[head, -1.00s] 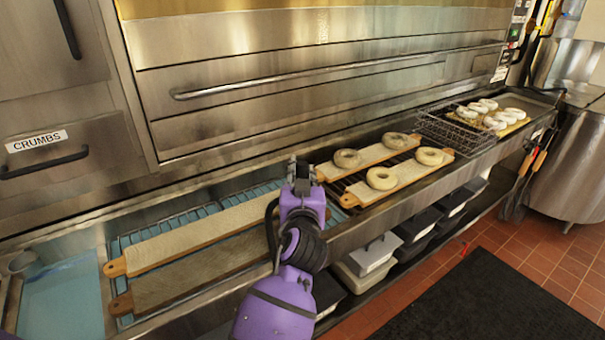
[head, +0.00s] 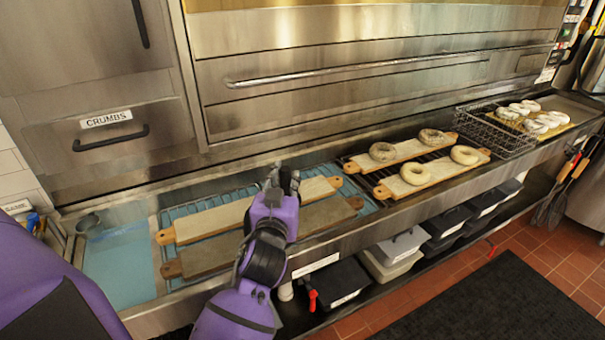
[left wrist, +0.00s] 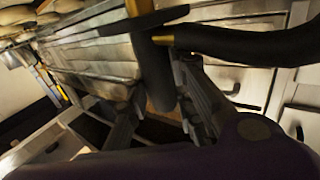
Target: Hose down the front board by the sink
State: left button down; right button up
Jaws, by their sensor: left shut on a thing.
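Two long boards lie on a blue rack by the sink basin (head: 118,268). The front board (head: 325,214) is darker brown-grey, with orange-brown ends; the rear board (head: 205,222) is paler. My left gripper (head: 283,180) is over the boards in the head view, and its wrist hides part of both. It is shut on a dark sprayer handle with brass-coloured fittings (left wrist: 152,60), which shows in the left wrist view with a black hose (left wrist: 245,42) running off to the right. No water stream is visible. My right gripper is not in view.
Two pale boards with bagels (head: 412,173) lie right of the rack. A wire basket (head: 495,133) and more bagels (head: 535,122) stand farther right. A steel oven front with a long handle (head: 360,70) rises behind. Bins (head: 400,245) sit under the counter; a black mat (head: 500,305) covers the floor.

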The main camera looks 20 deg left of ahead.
pick_arm(q)
jog(key=s+a, duration=1.4)
jog(key=s, duration=0.3)
jog(key=s+a, duration=1.3)
jog(key=s, duration=0.5)
jog(key=shift+s+a, duration=0.25)
jog(key=shift+a, duration=0.1)
